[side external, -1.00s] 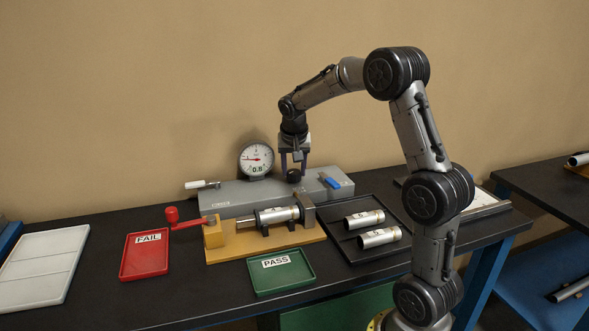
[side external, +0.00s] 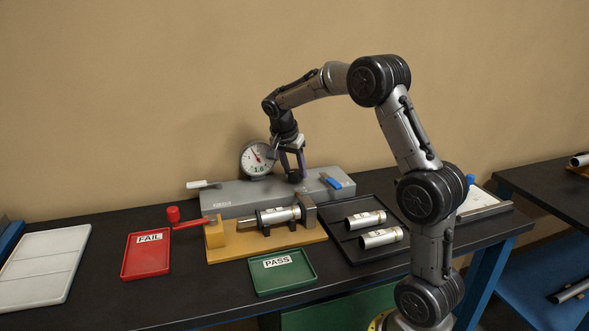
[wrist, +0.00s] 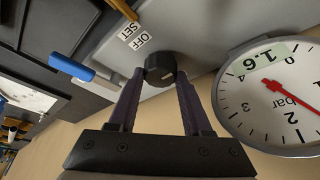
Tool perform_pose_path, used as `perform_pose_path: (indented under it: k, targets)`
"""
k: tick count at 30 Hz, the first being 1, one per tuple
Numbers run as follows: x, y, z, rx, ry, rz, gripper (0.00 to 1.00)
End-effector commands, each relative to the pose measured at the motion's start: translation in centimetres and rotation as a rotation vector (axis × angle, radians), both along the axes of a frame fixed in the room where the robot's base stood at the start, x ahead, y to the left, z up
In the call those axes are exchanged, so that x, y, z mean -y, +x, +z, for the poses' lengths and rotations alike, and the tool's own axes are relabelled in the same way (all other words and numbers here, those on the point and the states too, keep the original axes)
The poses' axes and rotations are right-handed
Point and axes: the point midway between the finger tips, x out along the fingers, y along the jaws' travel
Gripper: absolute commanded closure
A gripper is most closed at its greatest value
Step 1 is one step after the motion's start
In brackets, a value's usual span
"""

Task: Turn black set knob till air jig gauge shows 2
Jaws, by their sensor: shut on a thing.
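The black set knob (wrist: 160,66) sits on the grey air jig housing (side external: 235,197), between my fingertips in the wrist view. My gripper (side external: 293,174) is shut on it from above and looks tilted in the side view. OFF and SET labels (wrist: 135,36) lie near the knob. The round white gauge (wrist: 272,92) stands beside the knob, marked in bar. Its green digital window (wrist: 270,60) reads 1.6, and its red needle (wrist: 290,97) points between 1 and 2. The gauge also shows in the side view (side external: 257,157).
In front stand a tan fixture (side external: 265,247) holding a metal tube, red FAIL tray (side external: 147,265), green PASS tray (side external: 283,282) and black tray (side external: 345,255) with two tubes.

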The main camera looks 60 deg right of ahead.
Motion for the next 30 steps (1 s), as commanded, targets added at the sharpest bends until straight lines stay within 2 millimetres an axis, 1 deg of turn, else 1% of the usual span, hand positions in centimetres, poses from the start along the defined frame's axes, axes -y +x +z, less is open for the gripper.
perform_pose_path:
  k: [8, 9, 13, 14, 23, 26, 30]
  targets:
    - [-0.1, 0.0, 0.0, 0.001, 0.001, 0.000, 1.00]
    - [-0.1, 0.0, 0.0, 0.001, 0.001, 0.000, 0.47]
    - [-0.1, 0.0, 0.0, 0.001, 0.001, 0.000, 0.24]
    - [0.0, 0.0, 0.0, 0.001, 0.001, 0.000, 0.21]
    - [-0.1, 0.0, 0.1, 0.001, 0.000, 0.001, 0.21]
    - [-0.3, 0.1, 0.8, 0.001, -0.001, 0.002, 0.21]
    - [-1.1, 0.1, 2.7, 0.004, -0.002, 0.003, 0.21]
